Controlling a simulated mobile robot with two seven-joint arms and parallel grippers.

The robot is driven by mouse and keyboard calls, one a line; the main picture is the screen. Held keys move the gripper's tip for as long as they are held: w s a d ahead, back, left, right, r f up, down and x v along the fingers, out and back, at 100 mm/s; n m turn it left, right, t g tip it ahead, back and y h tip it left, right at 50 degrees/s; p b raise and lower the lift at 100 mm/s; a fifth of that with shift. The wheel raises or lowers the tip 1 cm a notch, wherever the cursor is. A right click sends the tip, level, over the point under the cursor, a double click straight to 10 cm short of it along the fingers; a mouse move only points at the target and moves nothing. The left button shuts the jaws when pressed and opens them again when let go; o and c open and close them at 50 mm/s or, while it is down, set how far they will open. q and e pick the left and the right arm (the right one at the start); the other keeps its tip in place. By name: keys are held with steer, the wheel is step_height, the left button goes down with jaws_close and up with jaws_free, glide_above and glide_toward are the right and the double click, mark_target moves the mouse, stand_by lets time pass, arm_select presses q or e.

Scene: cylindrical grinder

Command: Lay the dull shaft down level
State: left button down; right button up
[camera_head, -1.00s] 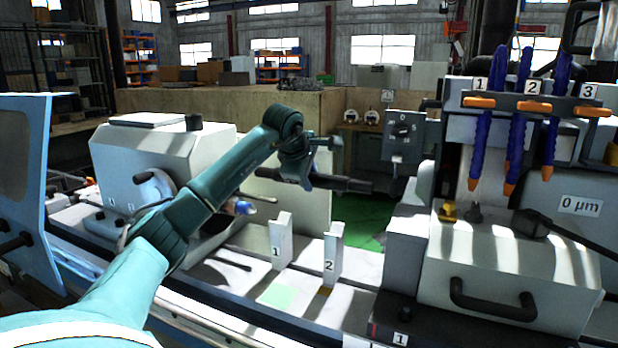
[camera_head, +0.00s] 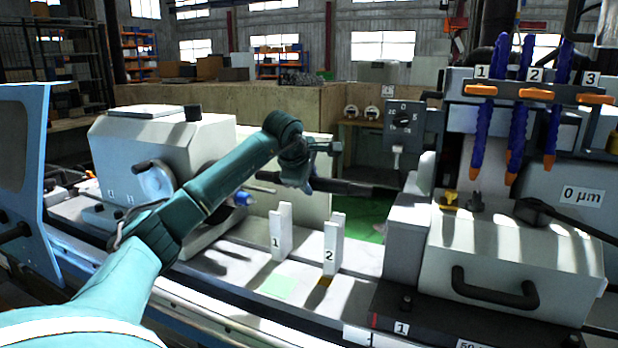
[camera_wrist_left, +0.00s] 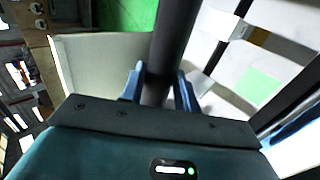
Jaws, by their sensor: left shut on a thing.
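My left gripper (camera_head: 318,166) is shut on a dark shaft (camera_head: 352,187), held up in the air behind the two numbered supports. In the head view the shaft extends right from the gripper, sloping slightly down in the picture. In the left wrist view, the fingers (camera_wrist_left: 160,88) are on either side of the dark shaft (camera_wrist_left: 174,35). Upright white support 1 (camera_head: 283,226) and support 2 (camera_head: 334,240) stand on the machine bed, apart from the shaft. Whether the shaft is truly level I cannot tell. My right gripper is not in view.
A green patch (camera_head: 277,287) lies on the bed in front of the supports. The white headstock (camera_head: 160,150) stands left, and a large housing with a black handle (camera_head: 500,250) stands right. Blue hoses (camera_head: 516,120) hang at upper right. A blue door panel (camera_head: 22,150) stands far left.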

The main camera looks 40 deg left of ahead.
arm_select(q)
steer(key=shift+f+b, duration=0.55)
steer(key=shift+f, duration=0.15)
steer(key=shift+f+b, duration=0.4)
steer(key=shift+f, duration=0.35)
steer(key=shift+w+f+b, duration=0.1)
steer(key=shift+f+b, duration=0.95)
steer(key=shift+f, duration=0.95)
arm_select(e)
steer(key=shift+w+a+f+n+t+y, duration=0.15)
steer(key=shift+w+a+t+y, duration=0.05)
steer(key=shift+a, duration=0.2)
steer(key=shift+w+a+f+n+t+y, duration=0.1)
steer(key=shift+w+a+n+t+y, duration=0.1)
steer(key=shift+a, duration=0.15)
